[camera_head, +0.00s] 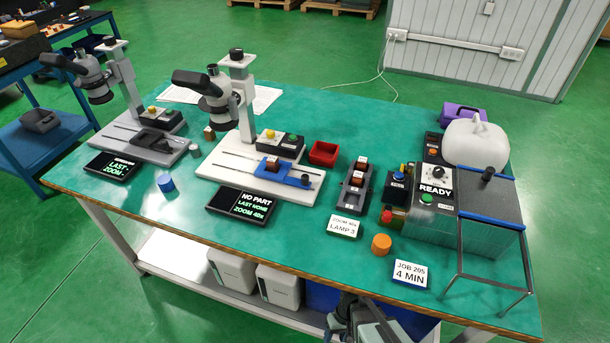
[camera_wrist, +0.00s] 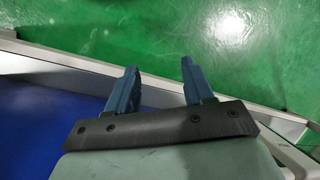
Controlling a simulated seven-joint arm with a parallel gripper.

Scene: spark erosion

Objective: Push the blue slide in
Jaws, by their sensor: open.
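The blue slide (camera_head: 284,174) sits on the white base plate of the middle microscope (camera_head: 221,100), at the front right of that base. A small reddish-brown block (camera_head: 272,164) stands on or just behind the slide, and a dark knob is at its right end. My gripper shows in the wrist view (camera_wrist: 157,82) with two blue fingers spread apart and nothing between them. It is over the table's edge and the floor, well away from the slide. In the head view my arm is at the bottom, in front of the table; the fingertips are not clear there.
A display reading NO PART (camera_head: 241,206) lies in front of the middle microscope. A red tray (camera_head: 323,153) and a grey holder (camera_head: 354,187) stand right of it. A second microscope (camera_head: 95,75) is at the left. A blue cylinder (camera_head: 166,183) and orange cylinder (camera_head: 381,244) stand near the front.

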